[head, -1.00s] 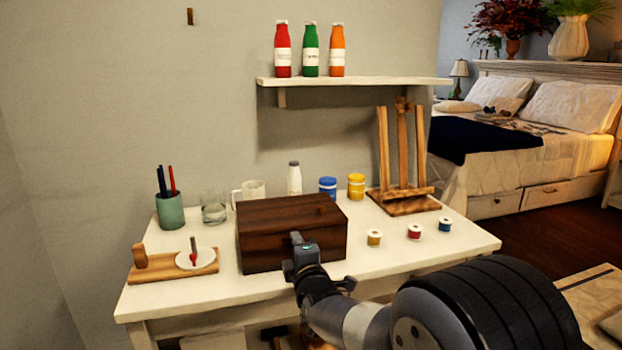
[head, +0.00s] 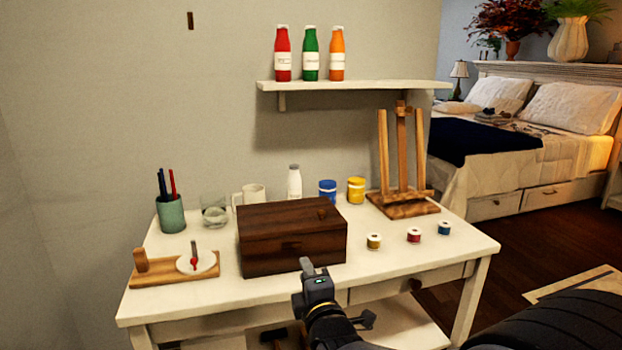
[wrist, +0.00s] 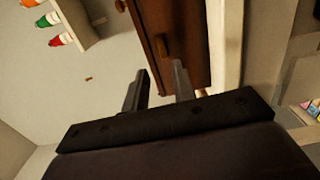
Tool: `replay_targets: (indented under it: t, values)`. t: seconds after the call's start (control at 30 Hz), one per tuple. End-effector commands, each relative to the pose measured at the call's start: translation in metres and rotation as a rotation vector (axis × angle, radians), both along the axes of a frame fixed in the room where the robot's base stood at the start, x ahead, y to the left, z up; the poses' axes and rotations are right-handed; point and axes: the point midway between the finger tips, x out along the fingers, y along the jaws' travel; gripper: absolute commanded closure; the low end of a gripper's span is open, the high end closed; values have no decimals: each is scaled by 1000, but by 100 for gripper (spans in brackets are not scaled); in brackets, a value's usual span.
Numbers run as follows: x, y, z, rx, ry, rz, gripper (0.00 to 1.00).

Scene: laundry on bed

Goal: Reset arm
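My gripper (head: 309,268) is in front of the dark wooden box (head: 270,238), near the table's front edge, and looks apart from it. In the wrist view, the two fingers of my gripper (wrist: 160,80) stand apart with nothing between them. The box (wrist: 195,40) shows beyond the fingertips, with its front handle (wrist: 162,47) near them. The box lid is closed. My arm reaches in from the lower right of the head view.
The white table (head: 400,258) holds a pencil cup (head: 171,214), a wooden tray (head: 150,280) with a white dish, several paint jars and an easel (head: 402,165). A shelf (head: 370,86) with bottles hangs above. A bed (head: 500,165) stands at the right.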

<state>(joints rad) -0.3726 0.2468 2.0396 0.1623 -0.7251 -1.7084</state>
Motion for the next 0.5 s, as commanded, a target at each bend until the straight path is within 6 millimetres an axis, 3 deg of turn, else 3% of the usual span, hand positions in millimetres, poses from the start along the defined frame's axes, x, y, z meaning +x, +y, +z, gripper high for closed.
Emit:
replay_targets:
  t: [0.5]
  values:
    - [87,23,-3,0,3,-1,75]
